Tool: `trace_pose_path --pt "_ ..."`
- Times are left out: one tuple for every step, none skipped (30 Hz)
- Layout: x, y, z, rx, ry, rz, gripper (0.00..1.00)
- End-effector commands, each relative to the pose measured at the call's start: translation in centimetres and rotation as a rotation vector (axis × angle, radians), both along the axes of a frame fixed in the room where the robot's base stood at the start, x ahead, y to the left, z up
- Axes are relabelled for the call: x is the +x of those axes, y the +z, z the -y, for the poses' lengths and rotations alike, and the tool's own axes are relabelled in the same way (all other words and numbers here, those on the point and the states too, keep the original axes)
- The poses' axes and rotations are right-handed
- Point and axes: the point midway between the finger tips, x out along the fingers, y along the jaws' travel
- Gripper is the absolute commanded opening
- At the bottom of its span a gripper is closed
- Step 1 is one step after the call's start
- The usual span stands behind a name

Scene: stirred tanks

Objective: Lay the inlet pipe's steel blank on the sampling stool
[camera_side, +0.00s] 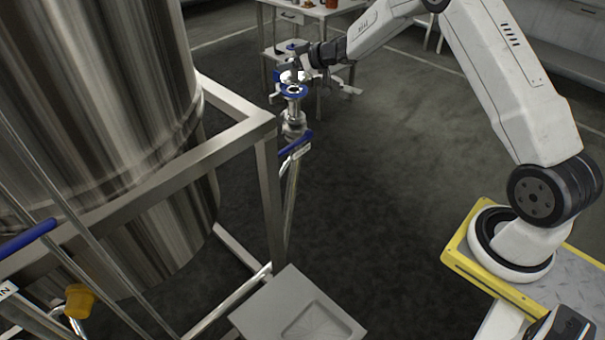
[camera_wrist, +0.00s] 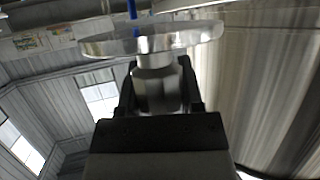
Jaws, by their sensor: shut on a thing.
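The steel blank (camera_wrist: 150,42) is a bright round disc with a thick stub under it, large in the wrist view. My gripper (camera_wrist: 157,92) is shut on that stub. In the side view, my gripper (camera_side: 297,66) is just above the inlet pipe's upper end (camera_side: 294,91), which has a blue ring around an opening. The blank is small and partly hidden there; I cannot tell its exact gap from the pipe. A grey square top with a shallow recess, apparently the sampling stool (camera_side: 263,307), stands at the bottom, well away from my gripper.
A large steel tank (camera_side: 95,90) and its square-tube frame (camera_side: 225,146) fill the left. A blue-handled valve (camera_side: 294,142) is below the pipe end. A bench with small items (camera_side: 310,12) stands behind. The floor (camera_side: 370,200) in the middle is clear.

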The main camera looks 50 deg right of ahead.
Motion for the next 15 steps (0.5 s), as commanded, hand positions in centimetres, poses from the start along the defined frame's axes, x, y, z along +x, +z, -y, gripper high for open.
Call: trace_pose_path --pt "0.3 -0.3 0.0 0.001 0.001 0.001 0.00" --pt "0.5 -0.6 0.1 0.000 0.001 0.001 0.00" --pt "0.6 -1.0 0.1 0.000 0.001 0.000 0.00" --pt "0.5 -1.4 0.1 0.002 -0.001 -0.001 0.00" --pt "0.5 -1.8 0.1 0.001 -0.001 -0.002 0.00" --pt "0.5 -2.3 0.1 0.001 0.000 -0.001 0.00" --pt "0.5 -2.5 0.1 0.000 -0.001 -0.001 0.00" --pt "0.5 -2.7 0.1 0.001 -0.001 0.000 0.00" --pt "0.5 -3.0 0.1 -0.001 -0.002 0.000 0.00" --pt "0.5 -3.1 0.1 0.000 -0.002 0.001 0.00" --pt "0.5 -3.2 0.1 -0.001 -0.001 0.001 0.00" --pt "0.5 -3.2 0.1 -0.001 -0.001 0.001 0.00" --pt "0.5 -3.2 0.1 -0.001 -0.001 0.001 0.00" --pt "0.5 -3.2 0.1 -0.001 -0.001 0.001 0.00" --pt "0.5 -3.2 0.1 -0.001 -0.001 0.001 0.00"
